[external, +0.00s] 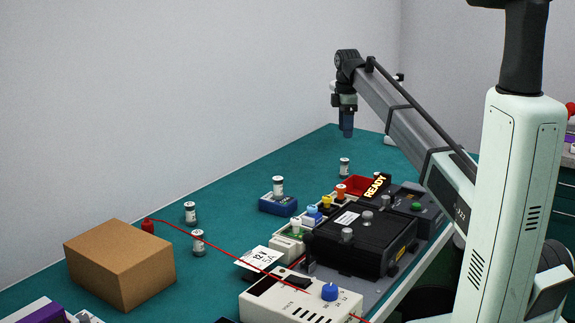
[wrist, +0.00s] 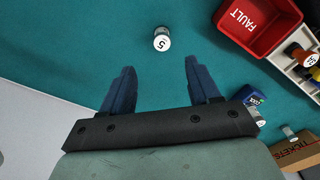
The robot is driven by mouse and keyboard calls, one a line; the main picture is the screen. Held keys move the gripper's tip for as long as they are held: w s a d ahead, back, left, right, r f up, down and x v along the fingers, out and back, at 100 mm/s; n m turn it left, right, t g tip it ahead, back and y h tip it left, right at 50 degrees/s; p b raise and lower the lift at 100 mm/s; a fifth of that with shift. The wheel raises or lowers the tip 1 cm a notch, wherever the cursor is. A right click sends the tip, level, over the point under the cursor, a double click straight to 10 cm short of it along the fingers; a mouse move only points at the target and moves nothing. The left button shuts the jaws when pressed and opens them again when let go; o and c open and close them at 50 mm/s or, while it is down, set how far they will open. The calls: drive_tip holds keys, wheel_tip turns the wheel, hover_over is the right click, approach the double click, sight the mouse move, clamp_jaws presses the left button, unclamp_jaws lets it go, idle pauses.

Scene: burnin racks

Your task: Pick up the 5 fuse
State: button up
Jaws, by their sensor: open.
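The 5 fuse (wrist: 162,42) is a small white-topped cylinder marked "5", standing on the teal bench in the wrist view. In the external view, the fuse beside the red bin (external: 344,167) appears to be the same one. My gripper (wrist: 159,66) has two blue fingers spread apart with nothing between them; the 5 fuse lies just beyond the fingertips, roughly centred between them. In the external view my gripper (external: 347,130) points down, above the bench and apart from the fuse.
A red FAULT bin (wrist: 229,28) stands right of the fuse. Another fuse (external: 278,186) stands on a blue block (external: 277,206); two more (external: 190,213) (external: 198,242) stand near a cardboard box (external: 118,284). A black READY unit (external: 360,247) sits at right. The bench around the 5 fuse is clear on its left.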

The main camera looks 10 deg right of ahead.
sight(345, 160)
wheel_tip(345, 160, down, 14)
drive_tip(key=shift+s+r, duration=0.15)
drive_tip(key=shift+r, duration=0.05)
clamp_jaws()
idle(1.0)
drive_tip(key=shift+r, duration=0.2)
